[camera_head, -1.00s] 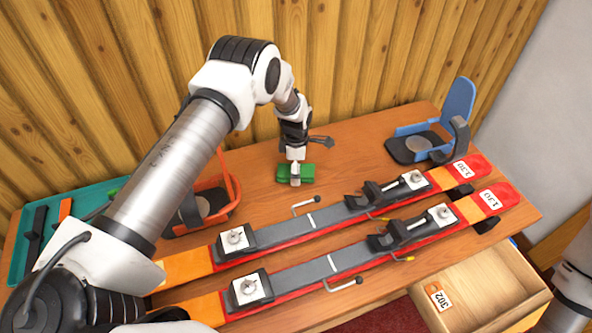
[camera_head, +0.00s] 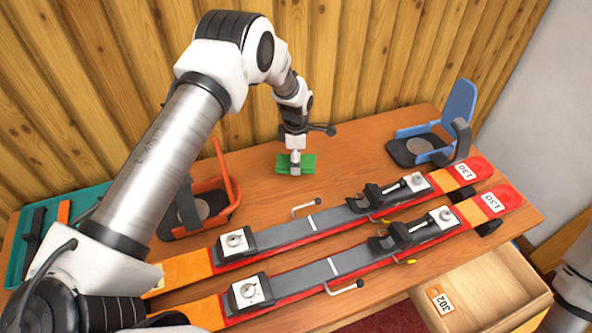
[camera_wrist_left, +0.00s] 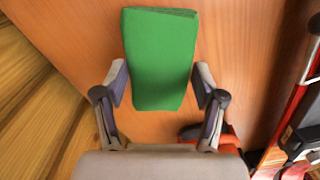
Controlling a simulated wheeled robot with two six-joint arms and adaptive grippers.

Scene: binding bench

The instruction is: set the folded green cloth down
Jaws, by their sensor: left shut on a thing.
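The folded green cloth (camera_head: 308,163) is at the back middle of the bench, near the wooden wall. My left gripper (camera_head: 295,168) reaches down from above and is shut on it. In the left wrist view the cloth (camera_wrist_left: 161,50) shows as a flat green block with layered edges at its far end. The two fingers of my left gripper (camera_wrist_left: 161,85) stand on either side of its near part. I cannot tell whether the underside of the cloth touches the wood. My right gripper is not in view.
Two skis with bindings (camera_head: 330,268) lie diagonally in front of the cloth. An orange-framed holder (camera_head: 222,178) stands to its left and a blue one (camera_head: 460,105) to its right. A teal tray (camera_head: 14,262) is far left; an open drawer (camera_head: 480,290) juts out front right. Bare wood lies right of the cloth.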

